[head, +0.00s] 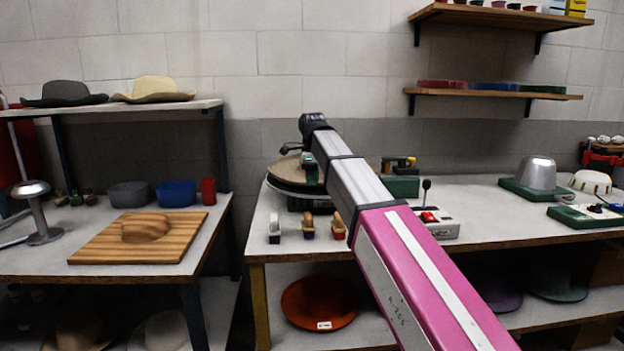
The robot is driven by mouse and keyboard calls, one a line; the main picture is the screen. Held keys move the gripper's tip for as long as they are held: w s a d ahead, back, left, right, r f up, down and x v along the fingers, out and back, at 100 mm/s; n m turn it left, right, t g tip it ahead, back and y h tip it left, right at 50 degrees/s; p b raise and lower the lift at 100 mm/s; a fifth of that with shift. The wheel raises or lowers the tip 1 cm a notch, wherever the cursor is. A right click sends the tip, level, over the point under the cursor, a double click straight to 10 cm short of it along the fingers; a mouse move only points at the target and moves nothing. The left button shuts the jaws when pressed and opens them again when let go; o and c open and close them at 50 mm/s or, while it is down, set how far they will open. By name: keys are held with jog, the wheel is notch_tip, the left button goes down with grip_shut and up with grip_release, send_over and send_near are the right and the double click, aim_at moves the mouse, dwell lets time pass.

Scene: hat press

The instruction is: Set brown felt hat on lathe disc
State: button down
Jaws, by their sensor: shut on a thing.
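A round brown felt shape, which looks like the brim of the brown felt hat (283,170), is at the left end of the right-hand bench. It lies at the dark-edged lathe disc (287,187), whose base is mostly hidden. My arm crosses in front and hides most of the hat, so I cannot tell whether hat and disc touch. My gripper (309,172) is at the hat, shut on it, with its fingertips not clearly visible.
Small brushes (308,226) and a control box with a red button (436,222) stand near the bench's front. A metal dome (536,173) is at the right. The left bench holds a wooden board (100,246) and bowls (175,193). An orange hat (319,303) lies on the lower shelf.

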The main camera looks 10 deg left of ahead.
jog(key=shift+f, duration=0.85)
dwell(0.3)
jog(key=c, duration=1.1)
grip_release()
